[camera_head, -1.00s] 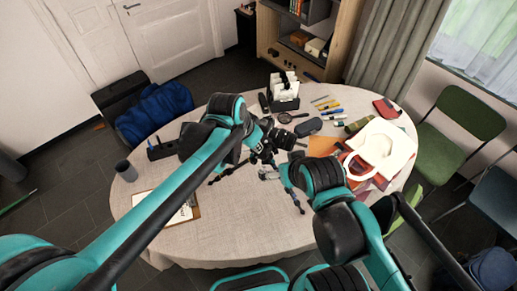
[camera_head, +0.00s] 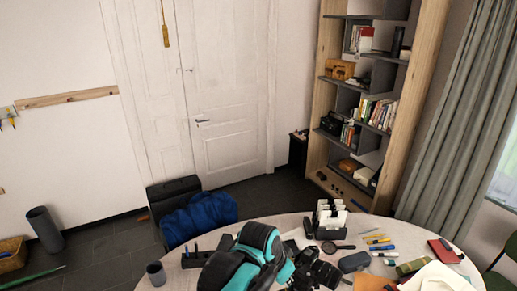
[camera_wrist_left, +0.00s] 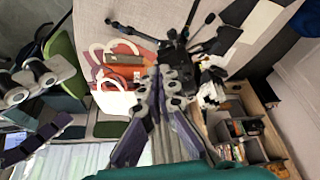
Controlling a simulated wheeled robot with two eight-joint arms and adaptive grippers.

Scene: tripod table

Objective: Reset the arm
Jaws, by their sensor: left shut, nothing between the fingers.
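My left arm (camera_head: 250,258) bends over the table's near edge in the head view; its gripper is not clearly visible there. In the left wrist view my left gripper (camera_wrist_left: 165,72) is shut and empty, its fingers together over the table. My right gripper (camera_wrist_left: 38,80) shows at the left of that view, its jaw opening unclear; it is out of the head view. A black camera (camera_head: 318,268) stands beyond my left arm, partly cut by the frame. Black tripod legs (camera_wrist_left: 190,45) show beyond my left fingers in the wrist view.
The round table (camera_head: 280,224) holds a black card holder (camera_head: 330,222), a magnifier (camera_head: 337,247), a dark case (camera_head: 354,262), several markers and a white bag (camera_head: 440,277). A grey cup (camera_head: 156,273) stands at left. A shelf (camera_head: 365,110) and a door (camera_head: 228,130) are behind.

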